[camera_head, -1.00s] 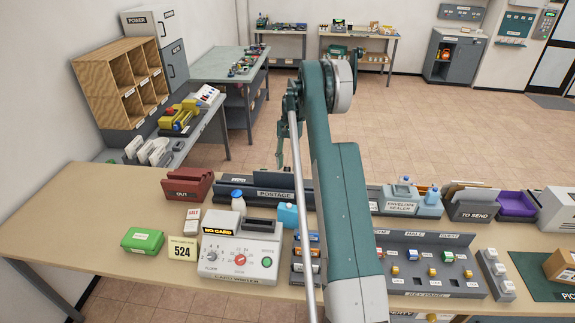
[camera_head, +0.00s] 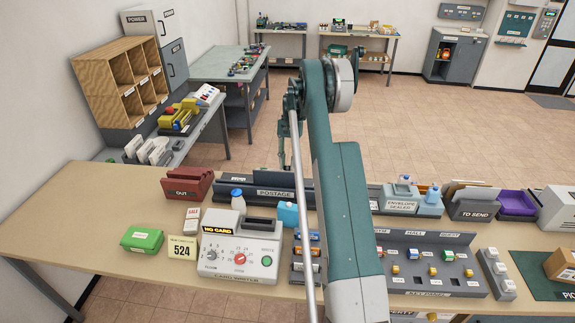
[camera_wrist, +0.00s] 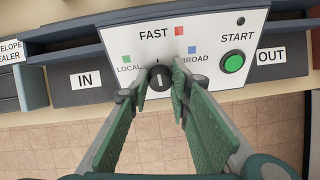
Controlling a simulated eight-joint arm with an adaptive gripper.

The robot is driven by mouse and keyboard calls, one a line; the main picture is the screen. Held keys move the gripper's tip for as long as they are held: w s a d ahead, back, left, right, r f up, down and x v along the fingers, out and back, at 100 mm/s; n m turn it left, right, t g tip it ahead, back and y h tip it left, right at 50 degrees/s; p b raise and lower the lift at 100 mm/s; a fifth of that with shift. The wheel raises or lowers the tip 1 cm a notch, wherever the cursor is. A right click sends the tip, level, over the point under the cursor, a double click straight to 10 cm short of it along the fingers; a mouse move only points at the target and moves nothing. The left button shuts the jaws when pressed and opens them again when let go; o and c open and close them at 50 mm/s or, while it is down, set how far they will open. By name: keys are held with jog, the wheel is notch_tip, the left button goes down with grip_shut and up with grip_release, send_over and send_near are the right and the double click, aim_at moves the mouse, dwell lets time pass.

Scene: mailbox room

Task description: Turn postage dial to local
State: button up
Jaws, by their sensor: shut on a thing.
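In the wrist view, the postage dial (camera_wrist: 160,78) is a small round black knob on a white panel. Its pale mark looks roughly upright, in line with the panel's middle. The green local square (camera_wrist: 126,59) is up and left of the knob, the red fast square (camera_wrist: 179,31) above, and the blue abroad square (camera_wrist: 192,50) up and right. My gripper (camera_wrist: 160,83) has its green fingers on either side of the knob, shut on it. In the head view, my gripper (camera_head: 283,158) is small and partly hidden behind my arm, above the postage machine (camera_head: 268,192).
The green start button (camera_wrist: 232,63) is right of the dial. The IN tray (camera_wrist: 85,97) and OUT tray (camera_wrist: 270,73) flank the panel.

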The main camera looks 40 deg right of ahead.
jog(key=n+b, duration=0.1)
jog(key=n, duration=0.1)
jog(key=n+b, duration=0.1)
jog(key=b, duration=0.1)
jog(key=shift+d+f+n+y, duration=0.1)
jog(key=shift+f+n+y, duration=0.1)
jog(key=shift+n+y, duration=0.15)
jog(key=n+y+b, duration=0.1)
jog(key=n+b, duration=0.2)
jog(key=n, duration=0.2)
jog(key=shift+d+r+t, duration=0.1)
jog(key=shift+t, duration=0.2)
jog(key=o, duration=0.9)
jog(key=shift+r, duration=0.1)
jog(key=shift+v, duration=5.95)
